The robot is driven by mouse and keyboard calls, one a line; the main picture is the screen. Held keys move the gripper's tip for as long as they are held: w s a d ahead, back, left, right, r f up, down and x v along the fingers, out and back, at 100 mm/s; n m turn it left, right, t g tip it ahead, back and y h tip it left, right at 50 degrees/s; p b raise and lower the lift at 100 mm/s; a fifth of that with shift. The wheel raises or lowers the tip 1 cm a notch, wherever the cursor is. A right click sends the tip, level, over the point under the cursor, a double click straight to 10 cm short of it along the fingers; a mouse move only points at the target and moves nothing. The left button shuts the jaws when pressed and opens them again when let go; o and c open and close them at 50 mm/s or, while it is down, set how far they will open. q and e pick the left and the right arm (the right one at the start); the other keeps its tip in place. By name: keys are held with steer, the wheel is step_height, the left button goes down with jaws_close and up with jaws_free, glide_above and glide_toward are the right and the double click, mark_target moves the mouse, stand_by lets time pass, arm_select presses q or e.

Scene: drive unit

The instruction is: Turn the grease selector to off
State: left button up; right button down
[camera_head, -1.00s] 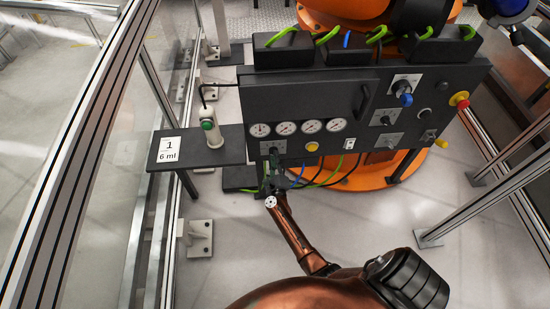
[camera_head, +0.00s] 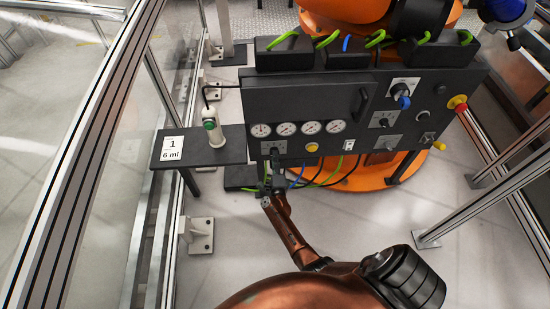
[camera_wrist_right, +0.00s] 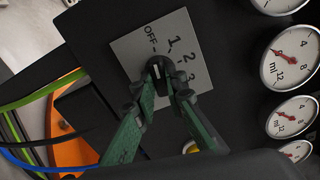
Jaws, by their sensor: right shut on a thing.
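The grease selector (camera_wrist_right: 157,70) is a small black knob on a light plate marked OFF, 1, 2 and 3, seen in the wrist view. A pale mark shows on its face; I cannot tell exactly which label it points to. My right gripper (camera_wrist_right: 160,88) has its two green fingers on either side of the knob and is shut on it. My left gripper is not in view.
The dark panel (camera_head: 310,95) also carries several gauges (camera_head: 285,129), a yellow button (camera_head: 312,147), a blue-handled switch (camera_head: 403,99) and a red knob (camera_head: 458,103). A grease cartridge (camera_head: 212,128) stands on a side shelf (camera_head: 180,161). Green and blue cables (camera_head: 325,180) hang below the panel.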

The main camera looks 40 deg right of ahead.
steer(key=shift+f, duration=0.1)
steer(key=c, duration=2)
jaws_free()
steer(key=shift+o, duration=0.2)
